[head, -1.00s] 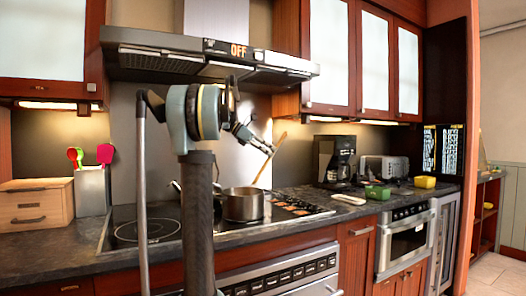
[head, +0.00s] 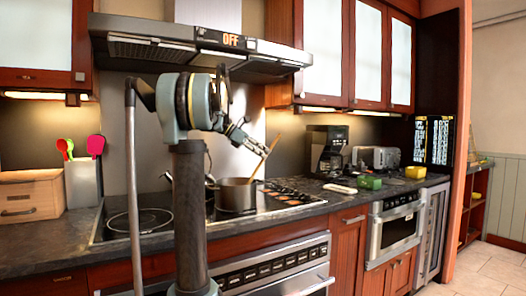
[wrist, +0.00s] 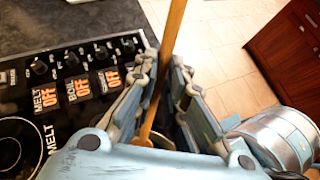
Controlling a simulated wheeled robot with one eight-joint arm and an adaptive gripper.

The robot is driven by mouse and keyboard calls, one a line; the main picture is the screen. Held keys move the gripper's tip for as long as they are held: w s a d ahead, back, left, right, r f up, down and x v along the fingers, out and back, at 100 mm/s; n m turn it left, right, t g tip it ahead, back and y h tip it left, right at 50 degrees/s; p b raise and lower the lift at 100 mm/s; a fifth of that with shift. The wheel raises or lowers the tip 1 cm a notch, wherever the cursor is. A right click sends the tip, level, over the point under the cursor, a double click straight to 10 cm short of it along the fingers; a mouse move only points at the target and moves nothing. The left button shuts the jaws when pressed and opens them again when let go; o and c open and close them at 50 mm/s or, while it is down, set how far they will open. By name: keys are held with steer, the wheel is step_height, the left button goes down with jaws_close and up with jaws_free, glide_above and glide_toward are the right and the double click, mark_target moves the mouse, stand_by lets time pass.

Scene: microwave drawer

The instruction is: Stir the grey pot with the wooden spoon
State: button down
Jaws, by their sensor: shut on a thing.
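The grey pot (head: 236,197) stands on the cooktop, with its inside hidden. My gripper (head: 264,152) is above and slightly right of the pot, shut on the wooden spoon (head: 257,168). The spoon slants down to the left, and its lower end meets the pot's far rim in the head view. I cannot tell how deep it reaches. In the wrist view, the spoon (wrist: 174,32) passes between the two fingers of my gripper (wrist: 160,85). The pot is not recognizable there.
The cooktop (head: 140,222) has labelled burner controls (wrist: 78,88). A range hood (head: 200,48) hangs above. A utensil holder (head: 82,184) and wooden box (head: 30,196) stand left. A coffee maker (head: 327,150), toaster (head: 377,158) and green item (head: 369,182) are right.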

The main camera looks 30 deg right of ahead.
steer(key=shift+w+a+f, duration=0.4)
steer(key=shift+a+f, duration=0.2)
steer(key=shift+f, duration=0.55)
steer(key=shift+w+a+f, duration=0.45)
steer(key=shift+a+f, duration=0.2)
steer(key=shift+f, duration=0.55)
steer(key=shift+w+a+f, duration=0.4)
steer(key=shift+a+f, duration=0.2)
steer(key=shift+f, duration=0.55)
steer(key=shift+d, duration=0.1)
